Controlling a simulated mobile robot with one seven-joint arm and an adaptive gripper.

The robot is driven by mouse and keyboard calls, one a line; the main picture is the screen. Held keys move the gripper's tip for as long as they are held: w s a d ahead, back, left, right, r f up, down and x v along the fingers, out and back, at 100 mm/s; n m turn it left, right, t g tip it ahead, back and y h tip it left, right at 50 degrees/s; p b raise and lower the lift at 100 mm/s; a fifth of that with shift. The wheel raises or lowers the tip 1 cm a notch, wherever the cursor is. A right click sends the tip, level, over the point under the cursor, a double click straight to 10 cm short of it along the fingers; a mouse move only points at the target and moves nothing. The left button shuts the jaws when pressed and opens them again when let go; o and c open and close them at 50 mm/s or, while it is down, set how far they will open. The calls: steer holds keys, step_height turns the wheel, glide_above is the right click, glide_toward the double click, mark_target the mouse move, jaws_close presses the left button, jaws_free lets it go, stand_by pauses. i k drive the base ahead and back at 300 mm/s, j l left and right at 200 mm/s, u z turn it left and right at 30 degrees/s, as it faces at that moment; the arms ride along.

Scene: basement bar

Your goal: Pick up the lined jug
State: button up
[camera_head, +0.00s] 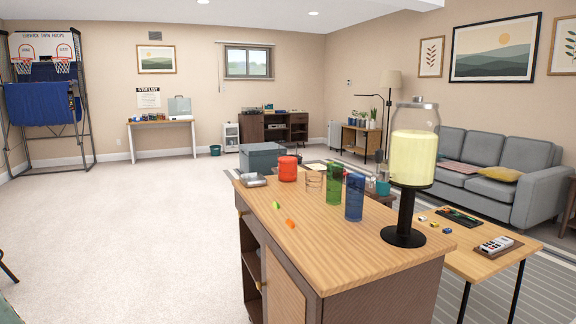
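No vessel on the wooden cabinet top (345,245) can be told for certain as the lined jug. A small clear vessel (314,182) with thin dark lines stands at the back of the top, between a red container (288,168) and a tall green vessel (334,184). A tall blue vessel (354,197) stands to the right of the green one. A large clear dispenser (413,160) with pale yellow contents stands on a black base at the right. All look upright. My gripper is not in view.
A green and an orange small item (290,223) lie on the left of the cabinet top. A dark grey item (252,180) lies at its far left corner. A low table (470,262) with small items adjoins on the right, before a grey sofa (490,165). Carpet at left is clear.

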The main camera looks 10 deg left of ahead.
mark_target(287, 157)
steer(key=i+j, duration=0.25)
steer(key=i+j+z, duration=0.15)
steer(key=j, duration=0.25)
steer(key=i+j, duration=0.35)
steer(key=i+j+z, duration=0.1)
steer(key=j, duration=0.3)
steer(key=i+j, duration=0.35)
steer(key=i+j+z, duration=0.15)
steer(key=j, duration=0.25)
steer(key=i, duration=0.05)
